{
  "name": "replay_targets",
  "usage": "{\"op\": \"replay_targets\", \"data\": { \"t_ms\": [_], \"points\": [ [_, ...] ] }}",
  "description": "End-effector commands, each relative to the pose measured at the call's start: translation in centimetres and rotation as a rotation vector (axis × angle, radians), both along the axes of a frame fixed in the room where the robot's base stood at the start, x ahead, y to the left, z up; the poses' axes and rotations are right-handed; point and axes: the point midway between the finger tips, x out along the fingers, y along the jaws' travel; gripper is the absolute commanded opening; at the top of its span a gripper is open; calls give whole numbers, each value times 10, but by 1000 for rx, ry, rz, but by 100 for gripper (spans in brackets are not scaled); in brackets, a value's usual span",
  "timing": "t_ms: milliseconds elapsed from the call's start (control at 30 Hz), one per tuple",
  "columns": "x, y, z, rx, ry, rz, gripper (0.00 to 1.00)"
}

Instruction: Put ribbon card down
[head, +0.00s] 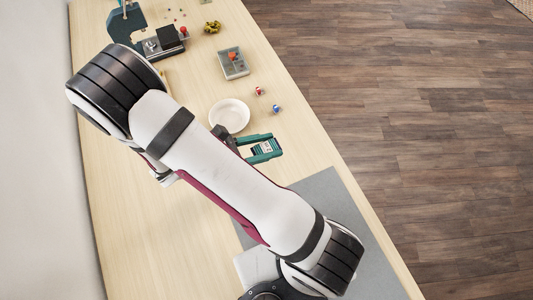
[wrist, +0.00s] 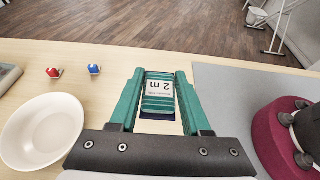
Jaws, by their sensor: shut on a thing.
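The ribbon card (wrist: 158,98) is a teal-banded card with a white "2 m" label and a dark end. It sits between the two teal fingers of my gripper (wrist: 159,100), which are shut on it. In the head view the ribbon card (head: 264,149) shows between the fingers of my gripper (head: 265,148), over the light wooden table just below and right of the white bowl. I cannot tell whether the card touches the table.
A white bowl (head: 229,115) stands close by. A red spool (head: 259,91) and a blue spool (head: 277,108) lie near the table's right edge. A grey mat (head: 325,198) covers the near table. A grey tray (head: 232,64) and a sewing machine (head: 126,23) are farther back. Bare table surrounds the card.

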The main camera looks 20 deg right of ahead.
Motion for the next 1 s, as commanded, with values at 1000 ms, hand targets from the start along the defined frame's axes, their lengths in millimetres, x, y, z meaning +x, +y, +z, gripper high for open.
{"op": "replay_targets", "data": {
  "t_ms": [1000],
  "points": [
    [-29, 278, 36, -4, 2, 1513, 0]
  ]
}}
